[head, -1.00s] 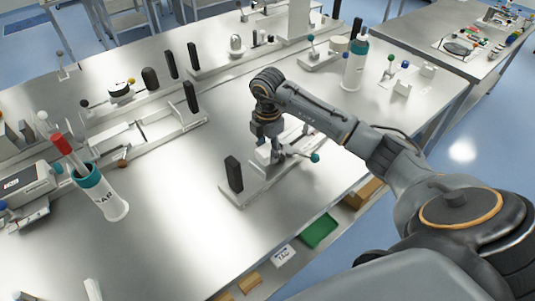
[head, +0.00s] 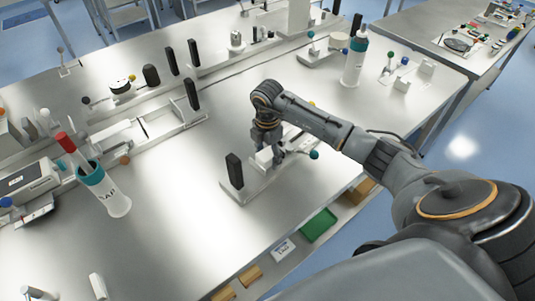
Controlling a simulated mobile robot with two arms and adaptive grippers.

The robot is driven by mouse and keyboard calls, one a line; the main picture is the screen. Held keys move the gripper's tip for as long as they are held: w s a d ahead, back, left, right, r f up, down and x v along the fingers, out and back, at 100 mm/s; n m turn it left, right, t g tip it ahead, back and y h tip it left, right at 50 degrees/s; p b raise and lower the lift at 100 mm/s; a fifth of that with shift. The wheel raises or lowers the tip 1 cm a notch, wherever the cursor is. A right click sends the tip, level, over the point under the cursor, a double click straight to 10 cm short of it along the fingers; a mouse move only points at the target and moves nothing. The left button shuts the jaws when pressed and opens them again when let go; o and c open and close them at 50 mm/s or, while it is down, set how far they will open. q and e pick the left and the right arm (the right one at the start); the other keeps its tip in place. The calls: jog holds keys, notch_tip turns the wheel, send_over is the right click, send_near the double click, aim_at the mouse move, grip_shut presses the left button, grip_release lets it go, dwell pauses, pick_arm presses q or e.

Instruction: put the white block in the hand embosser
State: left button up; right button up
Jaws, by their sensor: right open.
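A white block (head: 264,157) sits on a small metal bench device near the middle of the head view. I take this device to be the hand embosser (head: 241,191). It has a flat base, a black upright post (head: 234,171) at its near end and a teal ball knob (head: 314,154) on its right side. My right gripper (head: 270,151) points down over the device, right behind and beside the block. Its fingers are open; whether they touch the block cannot be made out. The gripper and wrist hide part of the device. My left gripper is not in view.
A white bottle with a teal collar and red top (head: 112,197) stands at left. Another bottle (head: 353,63) stands behind my right arm. Long rail fixtures (head: 137,134) run across the back left. The table is clear left of the device. A green tray (head: 318,226) lies below the table edge.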

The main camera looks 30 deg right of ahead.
aim_at(267, 153)
jog(key=shift+r, duration=0.15)
jog(key=shift+w+r, duration=0.1)
jog(key=shift+r, duration=0.15)
notch_tip(267, 153, up, 12)
jog(key=b, duration=0.4)
jog(key=shift+f, duration=0.25)
